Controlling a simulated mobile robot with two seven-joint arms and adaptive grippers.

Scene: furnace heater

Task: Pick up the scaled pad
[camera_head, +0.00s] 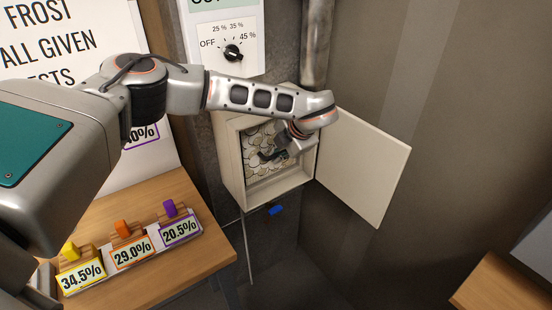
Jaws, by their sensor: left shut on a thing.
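The scaled pad (257,170) is a panel of overlapping pale cream and yellowish scales inside the open cream wall box (232,170). My left arm reaches across from the left and bends down at the box. My left gripper (268,155) is inside the box opening, at the front of the pad, shut on it. The wrist and fingers hide the pad's upper right part, and the exact grip is too small to see clearly. My right gripper is not in view.
The box door (365,165) stands open to the right. A dial panel (232,50) is above the box, beside a vertical pipe (317,40). A wooden table (190,265) holds a percentage-labelled rack (130,250). A small blue object (276,210) is below the box.

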